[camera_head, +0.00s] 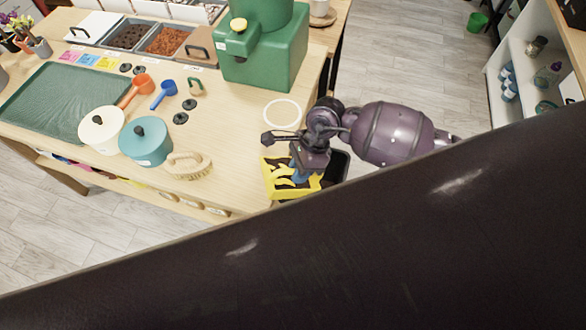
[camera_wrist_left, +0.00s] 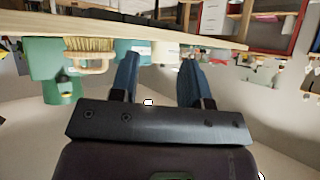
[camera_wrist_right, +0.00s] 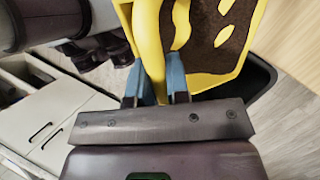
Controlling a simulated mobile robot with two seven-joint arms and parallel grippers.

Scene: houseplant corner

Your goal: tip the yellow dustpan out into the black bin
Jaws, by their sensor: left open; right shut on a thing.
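The yellow dustpan (camera_head: 270,183) is at the table's right end in the head view, with dark brown soil (camera_wrist_right: 215,32) lying in its pan. My right gripper (camera_head: 300,172) is shut on its yellow handle (camera_wrist_right: 151,45), between the blue fingers in the right wrist view. The black bin (camera_head: 342,162) shows partly behind the gripper and dustpan; its dark wall (camera_wrist_right: 257,82) also shows behind the pan in the right wrist view. The pan overlaps the bin in view; I cannot tell its height above it. My left gripper (camera_wrist_left: 160,68) is open and empty.
A wooden brush (camera_head: 188,165) lies near the table's front edge, left of the dustpan. Two lidded pots (camera_head: 146,142), a green tray (camera_head: 50,100) and a green machine (camera_head: 265,55) stand on the table. A large dark shape blocks the lower head view.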

